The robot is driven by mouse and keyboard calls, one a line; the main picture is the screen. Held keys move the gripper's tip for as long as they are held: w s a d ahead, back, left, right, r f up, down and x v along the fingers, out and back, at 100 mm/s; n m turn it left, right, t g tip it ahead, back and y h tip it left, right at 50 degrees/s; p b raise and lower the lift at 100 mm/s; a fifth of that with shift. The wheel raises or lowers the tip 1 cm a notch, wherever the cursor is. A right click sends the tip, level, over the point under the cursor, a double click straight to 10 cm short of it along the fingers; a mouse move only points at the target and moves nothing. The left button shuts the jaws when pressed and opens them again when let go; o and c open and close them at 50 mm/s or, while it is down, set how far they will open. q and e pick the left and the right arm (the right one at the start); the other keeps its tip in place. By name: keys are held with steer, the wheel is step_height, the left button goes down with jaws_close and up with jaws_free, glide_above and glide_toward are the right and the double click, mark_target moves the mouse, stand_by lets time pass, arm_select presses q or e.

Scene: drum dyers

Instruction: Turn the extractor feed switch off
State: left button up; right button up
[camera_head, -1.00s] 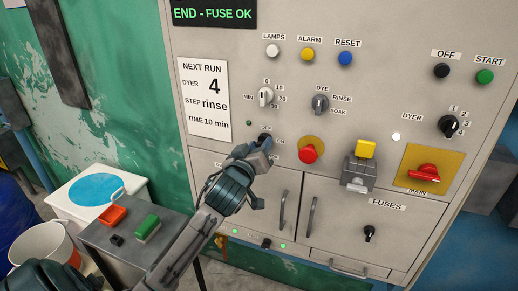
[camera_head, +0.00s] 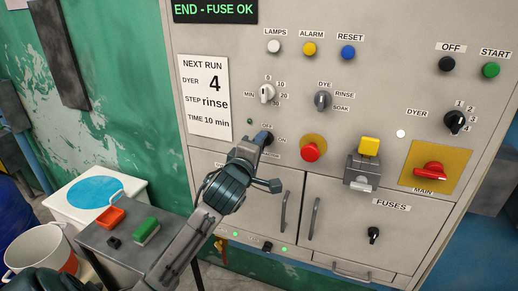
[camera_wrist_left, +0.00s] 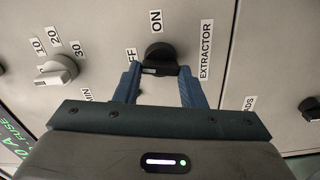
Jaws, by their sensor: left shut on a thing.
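The extractor feed switch is a black rotary knob on the cabinet front, with OFF and ON labels beside it. A pale mark shows at the knob's lower left, on the side of the partly hidden OFF label. In the head view my left gripper (camera_head: 260,140) is shut on the knob and covers most of it. My right gripper is not in view.
A red stop button (camera_head: 311,150) and a dye selector (camera_head: 322,101) are to the right of the gripper. A timer knob (camera_head: 267,93) is above. Cabinet door handles (camera_head: 286,211) project below.

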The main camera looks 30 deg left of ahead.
arm_select(q)
steer(key=shift+n+b, duration=0.3)
steer(key=shift+n, duration=0.7)
steer(key=o, duration=1)
steer(key=p+v, duration=0.6)
steer(key=v, duration=0.5)
steer(key=shift+a+f+p, duration=0.1)
steer(key=shift+p, duration=0.2)
